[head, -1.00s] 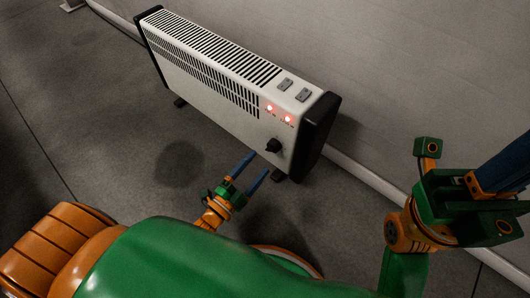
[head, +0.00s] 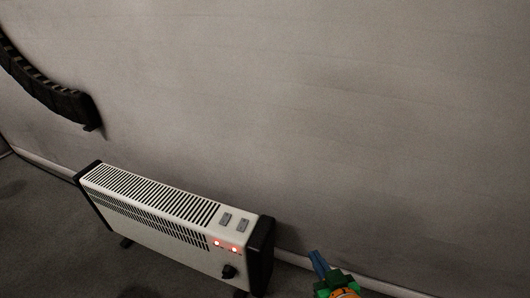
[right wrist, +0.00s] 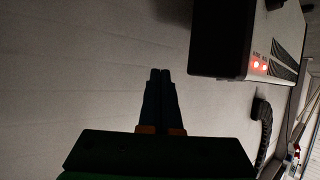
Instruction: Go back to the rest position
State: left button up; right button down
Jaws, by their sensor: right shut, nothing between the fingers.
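My right gripper (head: 315,255) shows at the bottom of the head view, right of the heater and in front of the wall. Only its blue fingers and part of its green and orange body show. In the right wrist view its dark fingers (right wrist: 160,85) lie side by side, shut with nothing between them. My left gripper is in neither current view.
A white heater (head: 150,213) with black ends and two red lights stands on the grey floor along the wall (head: 330,120). It also shows in the right wrist view (right wrist: 230,45). A dark ribbed chain (head: 50,90) is at the upper left.

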jog(key=s+d+f+g+h+p, duration=0.1)
jog(key=s+d+f+g+p, duration=0.15)
jog(key=s+f+g, duration=0.45)
jog(key=s+d+f+g+h+p, duration=0.2)
jog(key=s+g+p, duration=0.1)
jog(key=s, duration=0.7)
pick_arm(q)
jog(key=s+r+n+g+p, duration=0.1)
jog(key=s+r+g+p, duration=0.2)
jog(key=s+r+p, duration=0.8)
jog(key=s+a+r+n+g+p, duration=0.1)
jog(key=s+r+g+p, duration=0.3)
jog(key=s+r+p, duration=0.8)
notch_tip(320, 180, up, 4)
jog(key=p, duration=1.3)
jog(key=shift+a+n, duration=0.15)
jog(key=shift+n, duration=0.15)
pick_arm(e)
jog(key=s+d+r+g, duration=0.1)
jog(key=s+r, duration=0.6)
jog(key=r, duration=0.2)
jog(key=s+d+r, duration=0.1)
jog(key=s+r, duration=0.6)
jog(key=r, duration=0.3)
jog(key=shift+d+r+g, duration=0.3)
jog(key=shift+g, duration=0.1)
pick_arm(q)
jog(key=shift+f, duration=0.1)
